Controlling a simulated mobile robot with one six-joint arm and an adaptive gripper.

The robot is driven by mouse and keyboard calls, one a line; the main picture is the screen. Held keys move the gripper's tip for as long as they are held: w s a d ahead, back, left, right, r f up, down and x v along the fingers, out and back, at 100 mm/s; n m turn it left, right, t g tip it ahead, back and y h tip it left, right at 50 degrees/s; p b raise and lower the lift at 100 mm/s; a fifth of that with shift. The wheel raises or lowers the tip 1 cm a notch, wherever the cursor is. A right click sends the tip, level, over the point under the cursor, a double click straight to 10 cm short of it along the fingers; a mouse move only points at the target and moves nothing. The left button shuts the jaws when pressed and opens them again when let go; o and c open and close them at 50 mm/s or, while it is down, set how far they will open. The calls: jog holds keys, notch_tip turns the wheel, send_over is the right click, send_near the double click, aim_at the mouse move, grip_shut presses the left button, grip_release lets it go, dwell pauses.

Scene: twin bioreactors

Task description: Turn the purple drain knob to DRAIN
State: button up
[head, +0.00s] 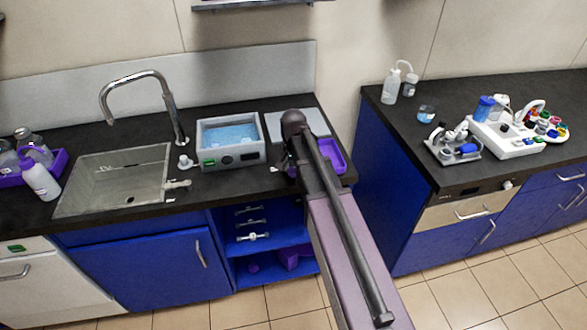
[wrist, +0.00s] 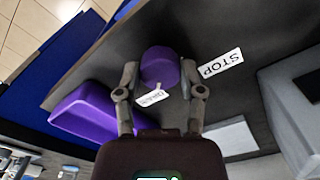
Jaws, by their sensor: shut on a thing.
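The purple drain knob (wrist: 160,63) sits on the dark counter in the wrist view. My gripper (wrist: 159,74) is shut on it, one finger on each side. A small white mark on the knob's near edge lies by the white DRAIN label (wrist: 151,99), which shows between my fingers and is partly covered. The white STOP label (wrist: 221,66) lies to the right of the knob, clear of my fingers. In the head view my own arm hides the knob and my gripper.
A purple tray (wrist: 83,112) is close beside my left finger in the wrist view. A grey water bath (head: 230,142) and a sink (head: 115,180) stand further left in the head view. A flat grey plate (head: 318,122) lies behind my arm.

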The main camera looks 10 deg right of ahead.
dwell(0.4)
jog(key=o, duration=1.2)
jog(key=shift+c, duration=0.2)
jog(key=shift+n, duration=0.5)
